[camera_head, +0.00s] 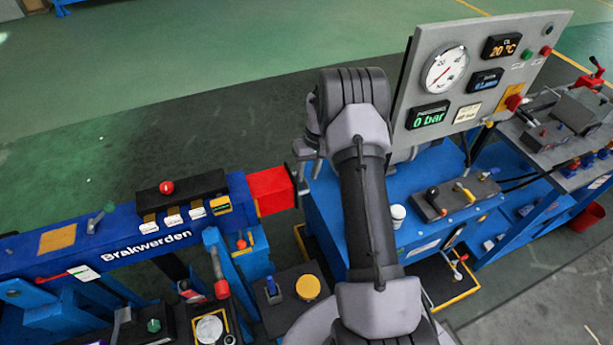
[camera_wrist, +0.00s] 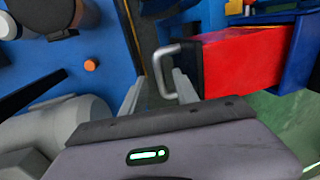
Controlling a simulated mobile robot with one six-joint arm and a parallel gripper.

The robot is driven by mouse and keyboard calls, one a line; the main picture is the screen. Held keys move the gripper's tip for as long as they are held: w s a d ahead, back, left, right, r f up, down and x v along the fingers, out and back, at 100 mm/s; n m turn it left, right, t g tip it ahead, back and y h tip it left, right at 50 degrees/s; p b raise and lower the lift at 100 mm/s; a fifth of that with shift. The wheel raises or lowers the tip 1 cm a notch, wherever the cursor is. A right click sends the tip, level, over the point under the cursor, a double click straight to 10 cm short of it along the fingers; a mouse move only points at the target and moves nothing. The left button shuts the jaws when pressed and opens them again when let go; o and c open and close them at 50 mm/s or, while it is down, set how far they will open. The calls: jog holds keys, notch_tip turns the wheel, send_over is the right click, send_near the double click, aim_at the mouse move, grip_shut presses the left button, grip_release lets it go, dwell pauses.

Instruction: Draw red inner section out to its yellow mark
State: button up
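The red inner section (camera_head: 271,190) sticks a short way out of the right end of the blue outer beam (camera_head: 130,235) marked "Brakwerden". In the wrist view the red section (camera_wrist: 243,62) has a dark end plate with a pale grey loop handle (camera_wrist: 160,72). My gripper (camera_wrist: 157,76) is open, with one finger on each side of the handle's outer bar in the picture. I cannot tell whether either finger touches it. In the head view my gripper (camera_head: 306,172) is beside the red section's free end, partly hidden by my arm.
A blue bench (camera_head: 330,215) stands just right of the red section, with a gauge panel (camera_head: 480,75) above it reading 0 bar. A black box with a yellow knob (camera_head: 308,287) stands in front. Green floor (camera_head: 200,70) is open behind the beam.

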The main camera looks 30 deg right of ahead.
notch_tip(320, 180, up, 15)
jog(key=d+p, duration=0.2)
jog(key=p, duration=0.1)
jog(key=shift+s+d, duration=0.3)
jog(key=shift+d, duration=0.05)
jog(key=s+a+r+t+b, duration=0.1)
jog(key=s+a+r+b, duration=0.1)
jog(key=s+a+r, duration=0.4)
jog(key=s+a+r+m+t+b, duration=0.1)
jog(key=a+r+b, duration=0.2)
jog(key=a, duration=0.4)
jog(key=s+a+r+t+b, duration=0.1)
jog(key=s+a+r+b, duration=0.1)
jog(key=s+a+r, duration=0.4)
jog(key=s+a+f+t+b, duration=0.1)
jog(key=s+a+f+b, duration=0.1)
jog(key=s+a, duration=0.3)
jog(key=s+a+f+m+t+b, duration=0.1)
jog(key=s+a+f+b, duration=0.1)
jog(key=s, duration=0.7)
jog(key=a+f, duration=0.1)
jog(key=a, duration=0.1)
jog(key=shift+s+a+f, duration=0.3)
jog(key=shift+s+a, duration=0.05)
